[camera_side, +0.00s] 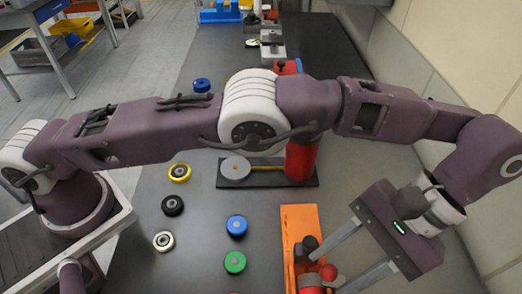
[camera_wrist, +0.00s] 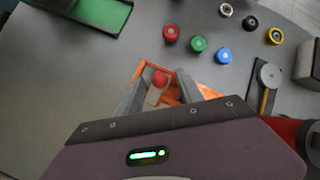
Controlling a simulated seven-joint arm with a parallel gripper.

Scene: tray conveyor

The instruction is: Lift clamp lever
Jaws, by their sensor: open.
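In the wrist view my gripper (camera_wrist: 162,84) has one finger on each side of the knob, with gaps visible. The lever's lower part is partly hidden by the fingers. I cannot tell whether either finger touches the knob.
Several round pucks, including a blue one (camera_side: 236,225) and a green one (camera_side: 235,262), lie left of the clamp. A black plate (camera_side: 225,183) with a grey disc and red cylinder lies behind it. A green tray (camera_wrist: 100,12) is at the wrist view's upper left.

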